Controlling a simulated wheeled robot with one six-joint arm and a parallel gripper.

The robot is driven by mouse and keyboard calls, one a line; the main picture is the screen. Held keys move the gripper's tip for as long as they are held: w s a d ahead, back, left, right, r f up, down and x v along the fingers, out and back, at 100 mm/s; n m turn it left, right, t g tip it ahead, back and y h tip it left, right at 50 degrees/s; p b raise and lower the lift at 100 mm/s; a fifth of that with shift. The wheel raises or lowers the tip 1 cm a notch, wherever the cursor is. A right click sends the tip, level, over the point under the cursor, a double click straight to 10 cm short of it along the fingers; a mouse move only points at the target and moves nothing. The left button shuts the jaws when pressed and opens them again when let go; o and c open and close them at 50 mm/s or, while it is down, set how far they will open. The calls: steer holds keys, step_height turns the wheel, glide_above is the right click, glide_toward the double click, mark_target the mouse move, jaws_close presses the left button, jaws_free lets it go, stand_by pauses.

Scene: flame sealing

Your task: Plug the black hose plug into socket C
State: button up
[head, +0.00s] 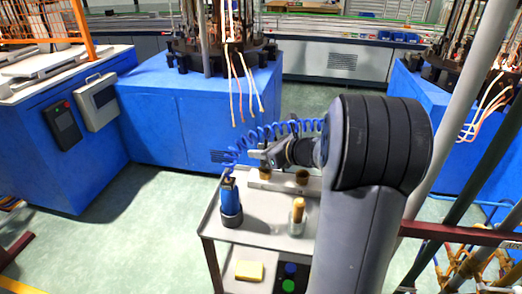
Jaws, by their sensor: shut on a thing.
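My gripper (252,155) reaches left from my arm, above the back of a small grey cart (258,236). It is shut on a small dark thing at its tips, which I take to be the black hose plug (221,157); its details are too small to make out. A blue coiled hose (268,132) arcs from beside my wrist down to a blue canister with a black base (231,205) on the cart. No socket letter is legible, so I cannot tell which is socket C.
A clear jar with a tan top (298,217) stands on the cart, close to my arm. The lower shelf holds a yellow block (249,271) and a box with blue and green buttons (289,283). Blue machine cabinets (165,125) stand behind. The floor at left is clear.

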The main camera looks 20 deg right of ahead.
steer(key=shift+f, duration=0.35)
steer(key=o, duration=1.1)
steer(key=shift+r, duration=0.1)
step_height(320, 180, up, 9)
steer(key=p, duration=0.7)
stand_by(0.3)
steer(key=shift+f, duration=0.2)
step_height(320, 180, down, 7)
steer(key=b, duration=0.6)
stand_by(0.5)
